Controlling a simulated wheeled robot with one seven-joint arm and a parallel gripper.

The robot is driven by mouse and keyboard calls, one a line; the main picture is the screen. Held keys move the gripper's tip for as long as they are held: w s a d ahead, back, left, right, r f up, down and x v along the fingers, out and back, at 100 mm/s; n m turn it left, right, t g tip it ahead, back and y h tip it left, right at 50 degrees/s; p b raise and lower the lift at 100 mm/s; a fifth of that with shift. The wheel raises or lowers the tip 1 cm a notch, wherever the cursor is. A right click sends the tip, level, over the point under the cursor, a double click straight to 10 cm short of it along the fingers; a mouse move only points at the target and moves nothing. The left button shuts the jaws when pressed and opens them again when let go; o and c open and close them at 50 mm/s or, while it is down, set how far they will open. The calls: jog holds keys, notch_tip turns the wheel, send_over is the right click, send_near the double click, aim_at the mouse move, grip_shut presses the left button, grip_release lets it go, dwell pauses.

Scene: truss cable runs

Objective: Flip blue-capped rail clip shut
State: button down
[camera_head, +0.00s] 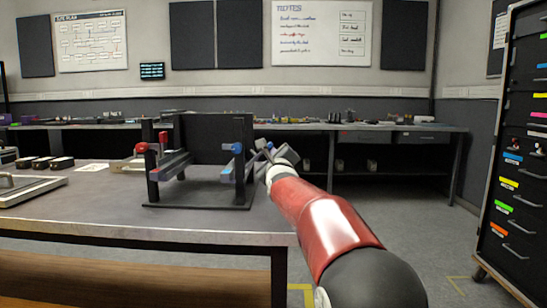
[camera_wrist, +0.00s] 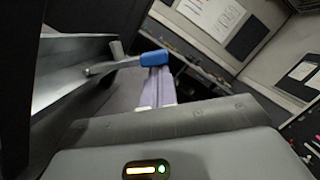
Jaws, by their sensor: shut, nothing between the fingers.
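A black frame (camera_head: 153,187) on the table carries grey rails. On its right side is the blue-capped clip (camera_head: 237,148); a second small blue part (camera_head: 226,172) sits just below it. In the wrist view the blue cap (camera_wrist: 154,58) is on the end of a grey lever (camera_wrist: 103,68) that sticks out beside a grey rail (camera_wrist: 65,72). My gripper (camera_head: 257,154) is right of the blue-capped clip, close to it. In the wrist view its shut fingers (camera_wrist: 157,72) are empty and reach up just below the cap. I cannot tell whether they touch it.
Red-capped parts (camera_head: 142,148) are on the frame's left side. Small dark boxes (camera_head: 62,162) and a grey case (camera_head: 30,189) lie at the table's left. The tabletop in front of the frame is clear. A drawer cabinet (camera_head: 515,160) stands at the far right.

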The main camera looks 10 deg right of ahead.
jog(key=shift+r, duration=0.1)
jog(key=shift+w+a+r+n+g+y, duration=0.1)
jog(key=shift+a+r+n+g+y, duration=0.15)
jog(key=shift+r+n, duration=0.35)
jog(key=shift+a+r+n+g+y, duration=0.15)
jog(key=shift+a+r+n, duration=0.15)
jog(key=shift+n, duration=0.6)
jog(key=a+n+p, duration=0.1)
jog(key=a+r+n+p, duration=0.1)
jog(key=p, duration=0.1)
jog(key=w+a+r+n+p, duration=0.1)
jog(key=p, duration=0.1)
jog(key=shift+n+g+y, duration=0.3)
jog(key=shift+n, duration=0.1)
jog(key=shift+s, duration=0.1)
